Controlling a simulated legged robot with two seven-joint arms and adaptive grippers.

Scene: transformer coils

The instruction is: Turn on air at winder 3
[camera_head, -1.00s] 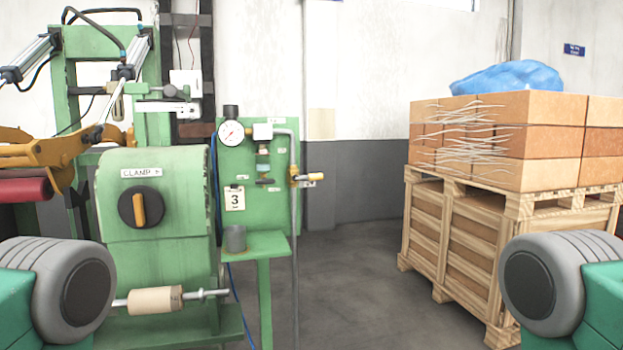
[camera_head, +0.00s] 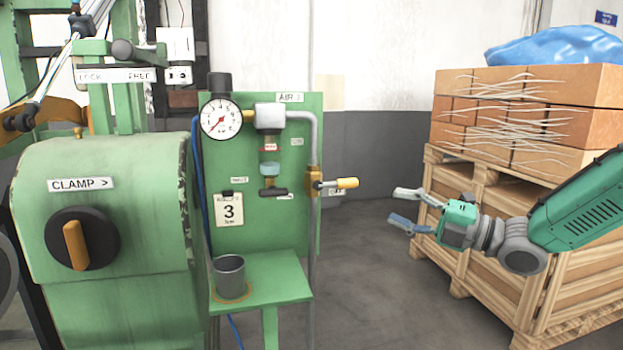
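The green air panel (camera_head: 275,215) of winder 3 stands near the centre, with an "AIR" label at its top and a card reading 3 (camera_head: 229,210). A pressure gauge (camera_head: 221,119) sits at its upper left; its needle points to the lower left. The air valve (camera_head: 314,182) is brass on the grey vertical pipe, and its yellow-tipped handle (camera_head: 346,183) sticks out sideways to the right. My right gripper (camera_head: 400,207) is open and empty, to the right of the handle and slightly lower, apart from it. My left gripper is out of view.
A metal cup (camera_head: 229,277) sits on the small green shelf (camera_head: 275,280). A wooden crate with boxes (camera_head: 530,110) stands behind my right arm. Floor between is clear.

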